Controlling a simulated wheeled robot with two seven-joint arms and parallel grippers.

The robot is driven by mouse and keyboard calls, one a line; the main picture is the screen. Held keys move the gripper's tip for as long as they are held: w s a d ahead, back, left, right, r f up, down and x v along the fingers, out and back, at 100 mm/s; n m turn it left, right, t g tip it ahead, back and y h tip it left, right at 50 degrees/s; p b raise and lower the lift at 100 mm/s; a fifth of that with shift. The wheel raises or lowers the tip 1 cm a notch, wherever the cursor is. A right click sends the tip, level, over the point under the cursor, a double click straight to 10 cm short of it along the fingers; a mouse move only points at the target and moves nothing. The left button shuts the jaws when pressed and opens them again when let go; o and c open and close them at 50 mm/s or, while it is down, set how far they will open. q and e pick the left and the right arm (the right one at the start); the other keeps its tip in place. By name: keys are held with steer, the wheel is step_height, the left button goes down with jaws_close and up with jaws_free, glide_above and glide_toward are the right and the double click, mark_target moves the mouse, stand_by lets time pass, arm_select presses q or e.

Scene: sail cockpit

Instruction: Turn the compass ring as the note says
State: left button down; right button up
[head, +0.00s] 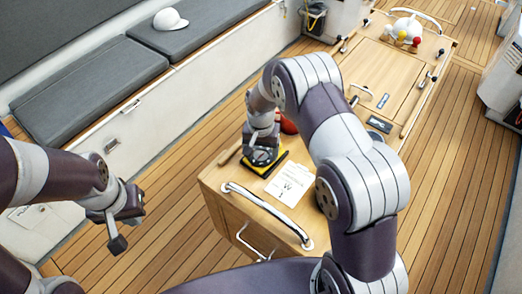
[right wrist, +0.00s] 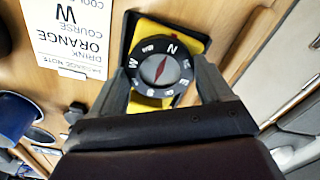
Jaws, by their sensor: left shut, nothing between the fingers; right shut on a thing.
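The compass (right wrist: 161,70) has a black ring with white letters around a grey dial with a red needle, on a yellow and black base (right wrist: 190,38). In the right wrist view, N is at the upper right of the ring and W at the left. My right gripper (head: 262,150) is shut on the ring, one finger on each side. The note (right wrist: 72,38) lies flat beside the compass, upside down in the wrist view; it reads "ORANGE", "COURSE" and "W". It also shows in the head view (head: 290,184). My left gripper (head: 117,243) is shut and empty, away at the left.
The compass stands on a wooden cockpit table with a metal rail (head: 262,210) at its near end. A red object (head: 288,124) is partly hidden behind my right arm. A white cap (head: 170,19) lies on the grey bench cushions. The plank floor at left is clear.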

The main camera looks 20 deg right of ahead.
mark_target(261, 155)
steer(key=shift+m, duration=1)
steer(key=shift+m+b, duration=0.5)
steer(key=shift+m, duration=0.8)
stand_by(0.4)
steer(key=o, duration=1)
steer(key=shift+r, duration=0.1)
steer(key=shift+r, duration=0.3)
steer(key=shift+r+b, duration=0.85)
steer(key=shift+r, duration=5.15)
